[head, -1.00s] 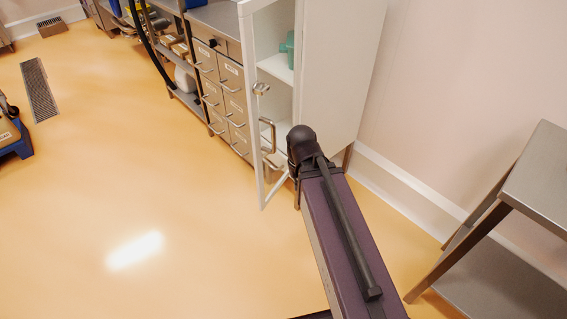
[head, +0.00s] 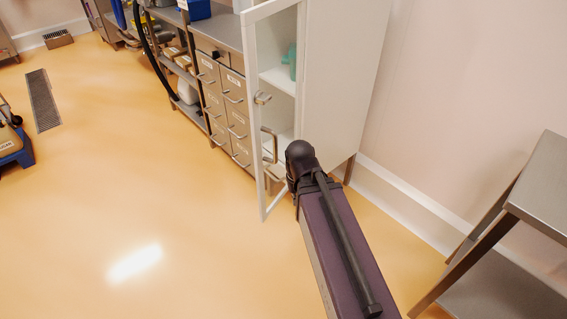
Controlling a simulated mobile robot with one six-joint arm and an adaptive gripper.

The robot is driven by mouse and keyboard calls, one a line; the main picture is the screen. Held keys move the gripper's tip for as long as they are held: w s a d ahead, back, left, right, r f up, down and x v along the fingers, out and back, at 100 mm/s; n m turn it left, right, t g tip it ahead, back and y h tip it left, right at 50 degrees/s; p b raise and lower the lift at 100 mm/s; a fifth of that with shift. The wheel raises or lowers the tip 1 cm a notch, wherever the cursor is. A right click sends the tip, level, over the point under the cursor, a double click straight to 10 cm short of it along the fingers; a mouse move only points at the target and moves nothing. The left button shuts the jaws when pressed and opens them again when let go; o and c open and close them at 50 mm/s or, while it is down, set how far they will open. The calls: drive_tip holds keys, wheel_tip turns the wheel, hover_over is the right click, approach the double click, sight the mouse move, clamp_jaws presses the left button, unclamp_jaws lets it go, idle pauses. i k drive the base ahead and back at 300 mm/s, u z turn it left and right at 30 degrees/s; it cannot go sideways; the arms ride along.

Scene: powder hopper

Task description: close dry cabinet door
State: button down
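The dry cabinet (head: 345,60) is tall and white and stands against the right wall. Its white-framed, see-through door (head: 251,110) stands open, swung out toward the room. Behind it I see a shelf (head: 281,78) with a teal item (head: 290,60) on it. A metal handle shows near the door's frame (head: 261,98). My arm reaches up from the bottom, and its dark joint covers the lower front of the cabinet just right of the door. My gripper is not visible; whether my arm touches the door cannot be told.
A steel drawer unit (head: 225,95) stands left of the cabinet, partly behind the door. A metal shelf table (head: 545,185) is at the right. A blue cart (head: 18,158) is at the far left. The floor (head: 150,210) in front is clear.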

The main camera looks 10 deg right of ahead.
sight(258, 12)
drive_tip(key=u, duration=0.3)
drive_tip(key=k, duration=1.6)
drive_tip(key=z, duration=0.45)
drive_tip(key=i, duration=1)
